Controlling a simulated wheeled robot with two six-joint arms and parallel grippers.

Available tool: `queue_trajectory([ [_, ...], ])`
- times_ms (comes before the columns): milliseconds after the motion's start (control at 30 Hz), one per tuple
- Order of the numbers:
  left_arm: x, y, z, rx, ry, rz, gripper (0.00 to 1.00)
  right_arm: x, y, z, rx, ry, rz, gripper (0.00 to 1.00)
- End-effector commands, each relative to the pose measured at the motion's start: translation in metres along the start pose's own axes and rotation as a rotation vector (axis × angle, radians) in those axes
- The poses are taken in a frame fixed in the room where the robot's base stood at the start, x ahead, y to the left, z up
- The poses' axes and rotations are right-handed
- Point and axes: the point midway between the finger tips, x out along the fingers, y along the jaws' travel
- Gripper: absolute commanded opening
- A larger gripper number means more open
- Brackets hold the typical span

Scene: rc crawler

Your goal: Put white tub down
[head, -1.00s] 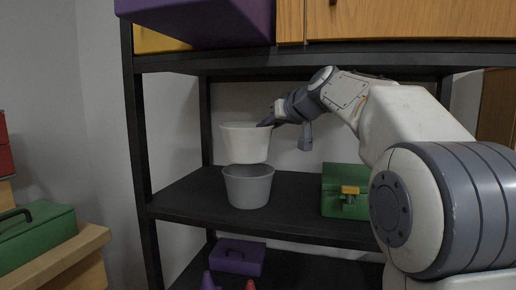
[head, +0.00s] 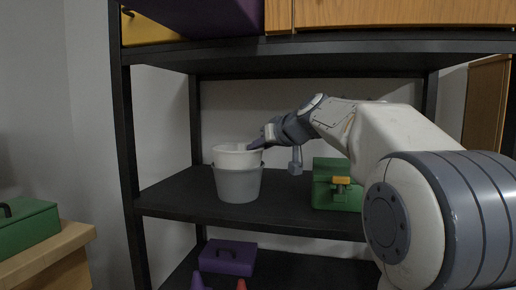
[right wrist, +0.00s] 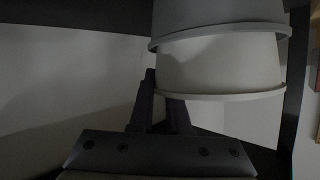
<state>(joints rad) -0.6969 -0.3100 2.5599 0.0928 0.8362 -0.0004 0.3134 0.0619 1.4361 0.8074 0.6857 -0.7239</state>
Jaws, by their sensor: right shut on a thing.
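The white tub (head: 234,159) sits nested part way inside the grey tub (head: 238,184) on the middle shelf, its upper part showing above the grey rim. My right gripper (head: 262,143) is shut on the white tub's rim at its right side. In the right wrist view, the fingers (right wrist: 160,103) reach the edge of the white tub (right wrist: 220,68), with the grey tub (right wrist: 218,18) around its other end. The white tub's lower part is hidden inside the grey one. My left gripper is not in view.
A green toolbox (head: 337,186) with a yellow latch stands on the middle shelf (head: 288,214) right of the tubs. A purple box (head: 228,258) is on the shelf below. The upper shelf (head: 330,54) hangs above my arm. Black posts frame the sides.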

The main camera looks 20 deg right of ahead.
Motion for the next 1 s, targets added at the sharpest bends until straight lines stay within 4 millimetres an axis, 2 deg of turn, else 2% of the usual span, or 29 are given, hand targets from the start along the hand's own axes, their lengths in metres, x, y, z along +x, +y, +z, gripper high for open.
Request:
queue_trajectory([
  [167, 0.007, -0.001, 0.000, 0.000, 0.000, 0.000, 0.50, 0.002, 0.001, 0.006, 0.000, 0.000, 0.000, 0.00],
  [200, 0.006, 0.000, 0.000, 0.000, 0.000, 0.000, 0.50, 0.002, 0.001, 0.004, 0.000, 0.000, 0.000, 0.26],
  [267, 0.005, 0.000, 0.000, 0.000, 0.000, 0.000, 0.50, 0.002, 0.001, 0.004, 0.000, 0.000, 0.000, 0.46],
  [567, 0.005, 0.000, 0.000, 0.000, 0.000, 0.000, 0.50, 0.002, 0.000, 0.004, 0.000, 0.000, 0.000, 0.46],
  [767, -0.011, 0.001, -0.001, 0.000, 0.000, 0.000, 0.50, -0.004, -0.002, -0.009, -0.001, 0.000, 0.000, 0.46],
  [800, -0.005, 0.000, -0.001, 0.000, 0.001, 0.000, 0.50, -0.013, 0.000, -0.005, -0.002, 0.003, 0.003, 0.46],
  [1000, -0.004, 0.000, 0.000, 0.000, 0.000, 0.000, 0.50, -0.060, 0.000, -0.005, 0.000, 0.005, 0.004, 0.46],
])
